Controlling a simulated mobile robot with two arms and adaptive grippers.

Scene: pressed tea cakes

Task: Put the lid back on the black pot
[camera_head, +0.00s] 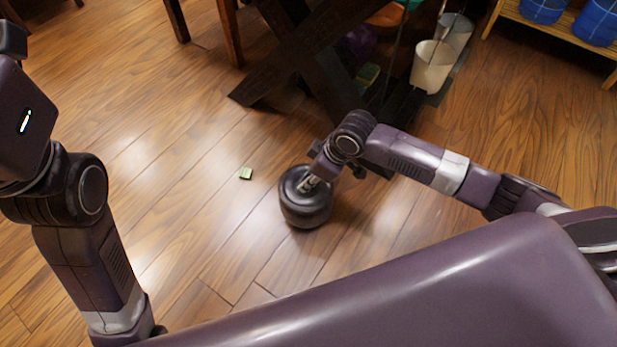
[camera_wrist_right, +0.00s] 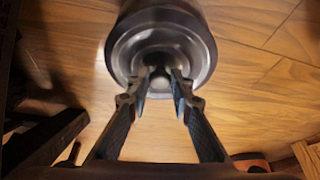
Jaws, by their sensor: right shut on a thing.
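The black pot (camera_head: 306,211) stands upright on the wooden floor near the middle of the head view. Its dark round lid (camera_head: 292,186) is at the top of the pot, and I see no clear gap between them. My right gripper (camera_head: 309,184) comes down from above and is shut on the lid's knob. In the right wrist view the lid (camera_wrist_right: 124,48) shows as a dark ring, with the knob (camera_wrist_right: 159,80) between the fingertips of the right gripper (camera_wrist_right: 160,92). The fingers hide part of the knob. My left arm is at the left edge, but its fingertips are out of the picture.
A small green block (camera_head: 245,173) lies on the floor left of the pot. A dark crossed-leg table (camera_head: 300,50) stands behind, with a white bin (camera_head: 432,66) beside it. A wooden shelf (camera_head: 560,35) with blue items is at top right. Floor left of the pot is mostly clear.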

